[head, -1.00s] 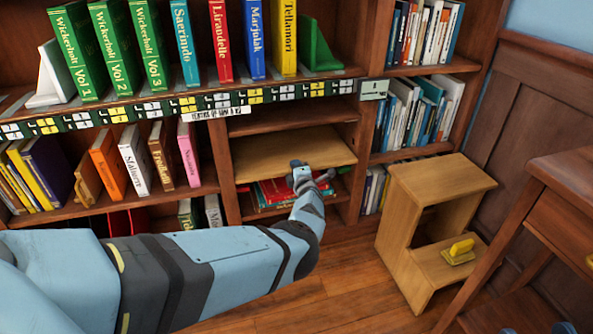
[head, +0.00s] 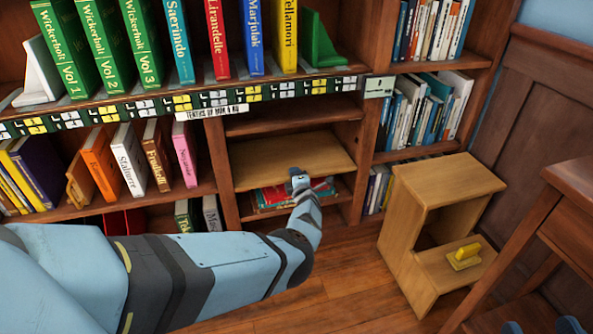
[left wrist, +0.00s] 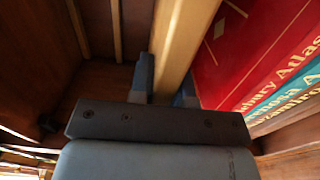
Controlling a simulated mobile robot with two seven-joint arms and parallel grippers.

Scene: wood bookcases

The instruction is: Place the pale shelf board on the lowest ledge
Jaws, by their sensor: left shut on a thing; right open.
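The pale shelf board (head: 275,158) lies across the middle bay of the bookcase, between the side walls, roughly level. My left gripper (head: 298,175) is at the middle of its front edge, shut on it. In the left wrist view the board (left wrist: 178,45) runs edge-on between the two fingers (left wrist: 166,88). The ledges under the board are hidden, so I cannot tell whether it rests on one. My right gripper (head: 541,326) shows only as blue tips at the bottom right edge, open and away from the board.
A fixed shelf (head: 290,117) is above the board. Red and teal books (head: 275,195) lie flat below it, close to my left gripper in the wrist view. A wooden step stool (head: 440,190) with a yellow object (head: 465,256) stands right, beside a desk (head: 560,215).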

